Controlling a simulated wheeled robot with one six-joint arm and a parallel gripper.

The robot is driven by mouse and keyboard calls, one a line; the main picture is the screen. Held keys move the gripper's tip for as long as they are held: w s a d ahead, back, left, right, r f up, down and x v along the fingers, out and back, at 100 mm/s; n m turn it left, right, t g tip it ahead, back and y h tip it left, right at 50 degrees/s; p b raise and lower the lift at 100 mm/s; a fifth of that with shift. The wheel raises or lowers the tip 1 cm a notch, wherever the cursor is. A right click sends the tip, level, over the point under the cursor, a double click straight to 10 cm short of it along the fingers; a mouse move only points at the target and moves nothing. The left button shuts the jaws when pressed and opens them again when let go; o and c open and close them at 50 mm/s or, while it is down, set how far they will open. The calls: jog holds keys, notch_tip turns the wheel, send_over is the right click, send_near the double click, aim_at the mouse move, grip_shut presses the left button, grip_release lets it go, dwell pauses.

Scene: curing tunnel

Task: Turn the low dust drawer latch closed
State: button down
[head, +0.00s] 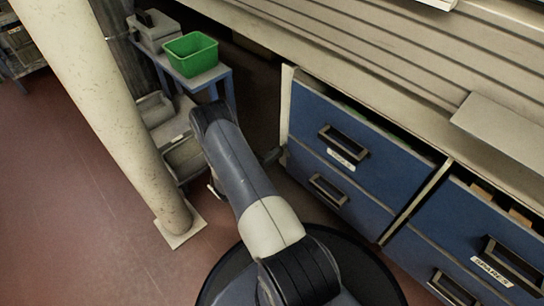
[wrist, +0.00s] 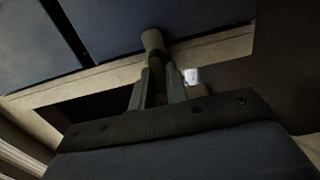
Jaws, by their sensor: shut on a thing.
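In the wrist view my gripper (wrist: 158,72) is shut on a short bar with a pale rounded end, which I take to be the latch (wrist: 152,41). The pale end sticks out beyond the fingertips, in front of a blue panel and a cream frame edge. The part between the fingers is dark and partly hidden. How far the latch is turned cannot be told. In the head view my arm hides the gripper and most of the place around it, low beside the left end of the blue drawer cabinet (head: 287,105).
Blue drawers (head: 335,142) with dark handles stand right of my arm under a long pale slatted surface (head: 370,40). A thick cream post (head: 105,100) stands close on the left. A small blue-framed stand holds a green bin (head: 190,53). Red floor (head: 60,200) is open at lower left.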

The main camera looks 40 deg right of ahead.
jog(key=c, duration=1.4)
grip_release()
jog(key=a+p, duration=0.3)
jog(key=a, duration=0.7)
jog(key=shift+s+a, duration=0.4)
jog(key=shift+d, duration=0.1)
jog(key=d+b, duration=0.2)
jog(key=d, duration=0.8)
jog(key=shift+w+d+b, duration=0.3)
jog(key=shift+w+b, duration=0.1)
jog(key=shift+w, duration=0.05)
jog(key=shift+a, duration=0.1)
